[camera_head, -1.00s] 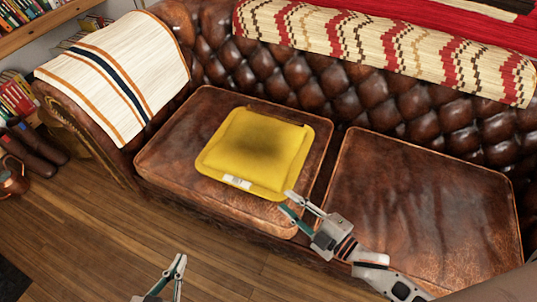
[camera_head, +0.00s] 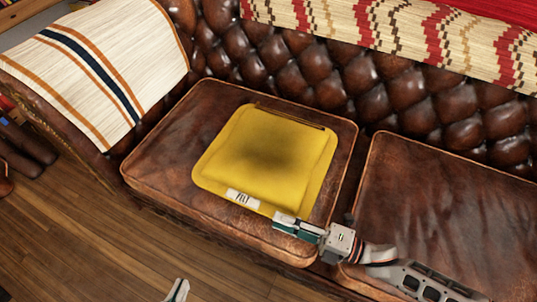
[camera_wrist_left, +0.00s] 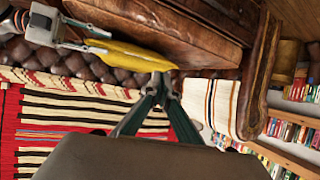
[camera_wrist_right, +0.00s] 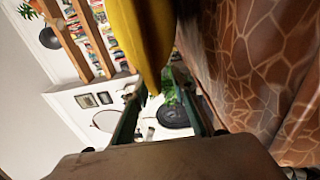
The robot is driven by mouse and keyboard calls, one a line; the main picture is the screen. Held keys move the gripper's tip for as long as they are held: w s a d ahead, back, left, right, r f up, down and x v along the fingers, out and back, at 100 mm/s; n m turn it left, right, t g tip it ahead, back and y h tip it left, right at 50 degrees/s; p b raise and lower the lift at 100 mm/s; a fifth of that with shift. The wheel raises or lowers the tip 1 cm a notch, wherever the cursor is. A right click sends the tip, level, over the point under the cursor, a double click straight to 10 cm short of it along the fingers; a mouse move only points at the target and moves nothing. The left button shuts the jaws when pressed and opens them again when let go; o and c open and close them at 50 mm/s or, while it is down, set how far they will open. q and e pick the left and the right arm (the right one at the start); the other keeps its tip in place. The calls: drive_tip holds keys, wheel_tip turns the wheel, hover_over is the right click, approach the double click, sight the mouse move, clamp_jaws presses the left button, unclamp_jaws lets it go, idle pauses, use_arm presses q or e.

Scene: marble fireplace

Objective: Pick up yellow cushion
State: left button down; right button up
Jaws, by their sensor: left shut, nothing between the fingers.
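The yellow cushion (camera_head: 266,155) lies flat on the left seat of the brown leather sofa, with a white label on its front edge. It also shows in the left wrist view (camera_wrist_left: 128,56) and the right wrist view (camera_wrist_right: 143,38). My right gripper (camera_head: 280,221) is at the cushion's front right corner. In the right wrist view its fingers (camera_wrist_right: 157,85) are apart, with the cushion's edge between or just beyond the tips; I cannot tell if they touch it. My left gripper (camera_head: 180,286) is shut and empty, low in front of the sofa, away from the cushion.
The left seat (camera_head: 165,150) and right seat (camera_head: 440,210) have a narrow gap between them. A striped cloth (camera_head: 110,65) covers the left armrest, and a patterned blanket (camera_head: 400,35) lies over the backrest. The wooden floor (camera_head: 90,250) in front is clear.

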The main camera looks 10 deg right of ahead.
sight(269, 214)
drive_tip(key=x, duration=0.4)
drive_tip(key=shift+w+r, duration=0.15)
drive_tip(key=shift+w, duration=0.25)
use_arm(q)
drive_tip(key=shift+w+d+r, duration=0.1)
drive_tip(key=shift+d+r, duration=0.05)
drive_tip(key=shift+d, duration=0.05)
use_arm(e)
clamp_jaws()
drive_tip(key=shift+r, duration=0.1)
drive_tip(key=shift+r, duration=0.1)
